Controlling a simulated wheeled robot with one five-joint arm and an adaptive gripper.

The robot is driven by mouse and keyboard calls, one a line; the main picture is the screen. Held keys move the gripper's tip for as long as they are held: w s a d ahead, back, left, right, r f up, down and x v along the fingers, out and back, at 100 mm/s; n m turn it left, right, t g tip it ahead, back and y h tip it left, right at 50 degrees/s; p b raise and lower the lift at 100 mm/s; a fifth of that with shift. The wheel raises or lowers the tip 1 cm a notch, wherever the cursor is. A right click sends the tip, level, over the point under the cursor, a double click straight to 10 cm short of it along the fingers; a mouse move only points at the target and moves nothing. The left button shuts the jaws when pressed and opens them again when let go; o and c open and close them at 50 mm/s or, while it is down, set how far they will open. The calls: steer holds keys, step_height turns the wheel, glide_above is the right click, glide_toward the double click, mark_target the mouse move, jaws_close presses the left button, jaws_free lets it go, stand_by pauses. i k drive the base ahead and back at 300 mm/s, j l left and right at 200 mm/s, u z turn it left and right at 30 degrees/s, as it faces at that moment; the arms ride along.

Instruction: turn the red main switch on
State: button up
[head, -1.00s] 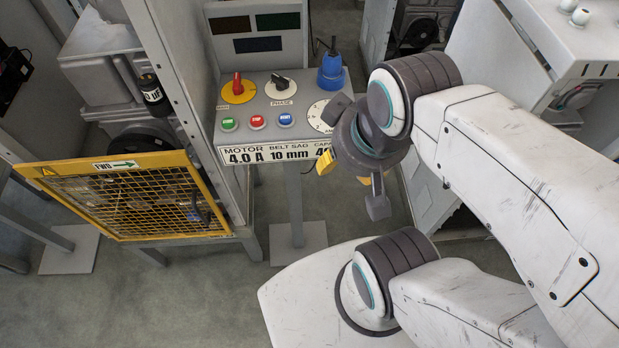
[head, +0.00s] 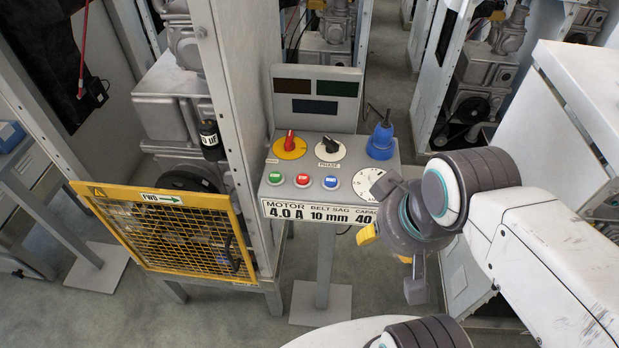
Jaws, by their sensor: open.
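The red main switch (head: 290,141) is a red rotary knob on a round yellow plate, at the upper left of the grey control panel (head: 264,190). Its handle stands roughly upright in the picture, and its small label is too small to read. My gripper (head: 402,238) is open and empty at the panel's lower right corner, right of and below the switch. It partly hides the white dial (head: 366,181) and the end of the panel's front lettering. The switch is uncovered and apart from my gripper.
A black phase knob (head: 330,146), a blue plug (head: 381,140) and green, red and blue buttons (head: 303,180) crowd the panel. A grey post (head: 232,110) and yellow mesh guard (head: 160,240) stand left. A white cabinet (head: 585,90) stands right.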

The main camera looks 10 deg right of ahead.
mark_target(289, 145)
steer(key=i+j+u, duration=0.1)
steer(key=u, duration=0.4)
steer(key=i+u, duration=0.1)
steer(key=u, duration=0.35)
steer(key=i+u, duration=0.1)
steer(key=u, duration=0.4)
steer(key=i+u, duration=0.1)
steer(key=u, duration=0.4)
steer(key=i+l+u, duration=0.1)
steer(key=u, duration=0.4)
steer(key=l+u, duration=0.15)
steer(key=u, duration=0.3)
steer(key=i, duration=0.05)
